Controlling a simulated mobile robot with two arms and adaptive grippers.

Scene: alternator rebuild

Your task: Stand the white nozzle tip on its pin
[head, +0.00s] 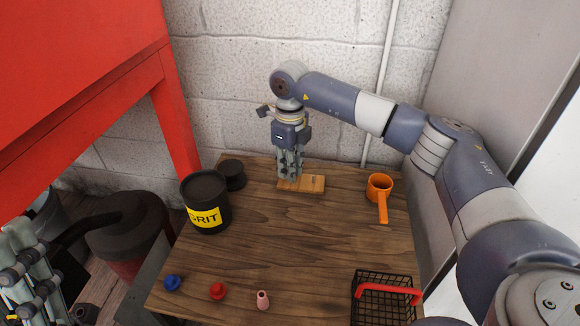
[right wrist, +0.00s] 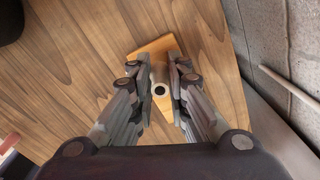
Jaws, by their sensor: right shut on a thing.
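My right gripper (head: 290,175) points down at the wooden block (head: 314,184) near the back of the table. In the right wrist view, my right gripper (right wrist: 167,88) is shut on the pale nozzle tip (right wrist: 159,74), whose round end with a dark hole faces the camera. The nozzle tip is over the block (right wrist: 150,50); I cannot tell whether it touches it. In the head view the fingers hide the tip. No pin can be made out. My left gripper (head: 30,275) is at the lower left, off the table; its jaw opening is unclear.
A black GRIT tub (head: 206,203) and a black lid (head: 232,174) stand left of the block. An orange cup (head: 380,187) stands right. Blue (head: 173,283), red (head: 218,291) and pink (head: 262,300) pieces and a wire basket (head: 370,310) line the front. The table's middle is clear.

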